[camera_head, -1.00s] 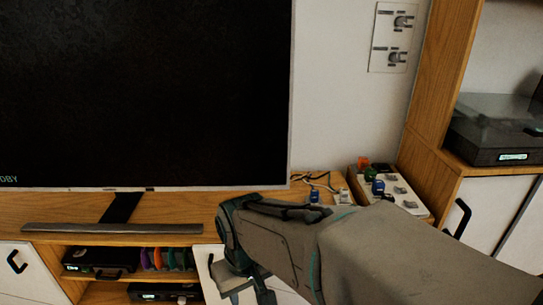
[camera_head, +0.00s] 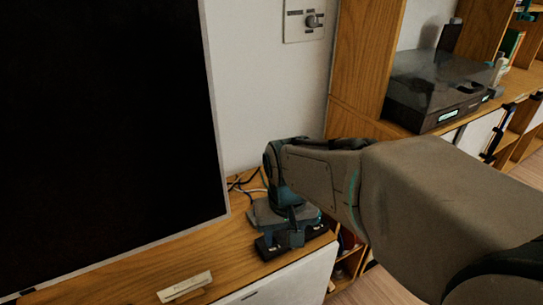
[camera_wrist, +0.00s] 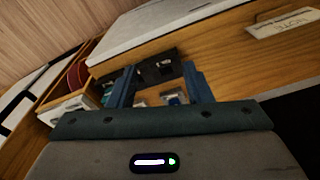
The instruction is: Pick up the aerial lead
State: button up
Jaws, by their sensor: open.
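Thin dark and pale cables (camera_head: 245,183) lie on the wooden cabinet top beside the TV, against the wall. I cannot tell which one is the aerial lead, and their ends are hidden behind my arm. My gripper (camera_head: 288,242) is over the right end of the cabinet top, to the right of the cables, pointing down. In the wrist view, my gripper (camera_wrist: 158,74) has its two blue fingers wide apart. A dark block (camera_wrist: 156,68) shows between the fingertips. A small blue-and-white piece (camera_wrist: 174,97) and a grey piece show nearer the palm. Nothing is visibly gripped.
The large TV (camera_head: 110,130) stands close on the left. A small label card (camera_head: 185,287) lies on the front of the cabinet top. A wall socket plate (camera_head: 305,19) is above. A turntable (camera_head: 440,85) sits on the shelf unit to the right. The cabinet top between card and gripper is clear.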

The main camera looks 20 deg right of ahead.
jog(key=w+d+m, duration=0.4)
jog(key=w+m, duration=0.1)
jog(key=w, duration=0.3)
jog(key=w+d+m+g+p, duration=0.1)
jog(key=w+d+m, duration=0.2)
jog(key=w+m, duration=0.3)
jog(key=w+d+m, duration=0.3)
jog(key=w+d, duration=0.1)
jog(key=w, duration=0.5)
jog(key=f+b, duration=0.1)
jog(key=f, duration=0.2)
jog(key=f+b, duration=0.1)
jog(key=f, duration=0.3)
jog(key=shift+s+a+f, duration=0.2)
notch_tip(320, 180, down, 5)
jog(key=shift+s+f+b, duration=0.1)
jog(key=shift+s+b, duration=0.05)
jog(key=shift+b, duration=1.05)
grip_shut()
